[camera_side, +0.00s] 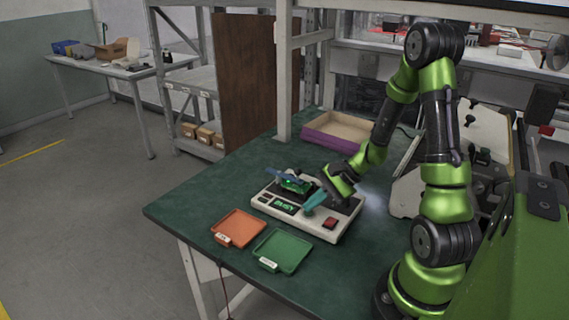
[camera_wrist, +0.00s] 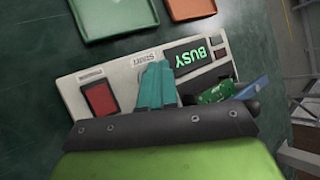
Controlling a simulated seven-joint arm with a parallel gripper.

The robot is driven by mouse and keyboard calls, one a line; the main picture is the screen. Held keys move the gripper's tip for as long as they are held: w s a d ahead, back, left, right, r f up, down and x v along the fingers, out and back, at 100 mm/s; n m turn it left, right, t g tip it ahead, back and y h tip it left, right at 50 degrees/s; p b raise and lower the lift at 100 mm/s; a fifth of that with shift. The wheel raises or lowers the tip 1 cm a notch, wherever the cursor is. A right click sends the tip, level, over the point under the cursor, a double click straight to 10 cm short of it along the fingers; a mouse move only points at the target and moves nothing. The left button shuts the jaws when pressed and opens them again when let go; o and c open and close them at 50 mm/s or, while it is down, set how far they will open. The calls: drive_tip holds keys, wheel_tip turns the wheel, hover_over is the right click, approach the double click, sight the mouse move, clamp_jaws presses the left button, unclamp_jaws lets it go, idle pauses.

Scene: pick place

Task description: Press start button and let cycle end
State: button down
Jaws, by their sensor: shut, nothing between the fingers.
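The test box (camera_side: 312,222) is a pale console on the green table, with a display (camera_side: 284,206) lit green reading BUSY; the display also shows in the wrist view (camera_wrist: 195,57). A label reading START (camera_wrist: 144,59) is beside the tips of my gripper (camera_side: 309,208). The teal fingers (camera_wrist: 156,85) are shut and empty, down over the panel by that label. They hide the start button, and I cannot tell whether they touch it. A red button (camera_side: 330,223) is at the box's right end. A green circuit board (camera_side: 296,185) sits in the fixture under a blue part (camera_side: 283,175).
An orange tray (camera_side: 238,228) and a green tray (camera_side: 282,251) lie in front of the box, near the table edge. A purple-sided bin (camera_side: 335,131) stands at the back. Bare green table lies left of the box.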

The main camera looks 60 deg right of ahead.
sight(318, 219)
drive_tip(key=shift+r, duration=0.8)
drive_tip(key=shift+r, duration=2.55)
drive_tip(key=s+a+r+n+h, duration=0.2)
drive_tip(key=s+a+r+n, duration=0.1)
drive_tip(key=a+r+n, duration=0.4)
drive_tip(key=s+a+r+n+h, duration=0.2)
drive_tip(key=s+a+r+n, duration=0.2)
drive_tip(key=a+r+n, duration=0.2)
drive_tip(key=a+n, duration=0.1)
drive_tip(key=a, duration=0.1)
drive_tip(key=shift+a+r+n, duration=0.3)
drive_tip(key=shift+r, duration=0.05)
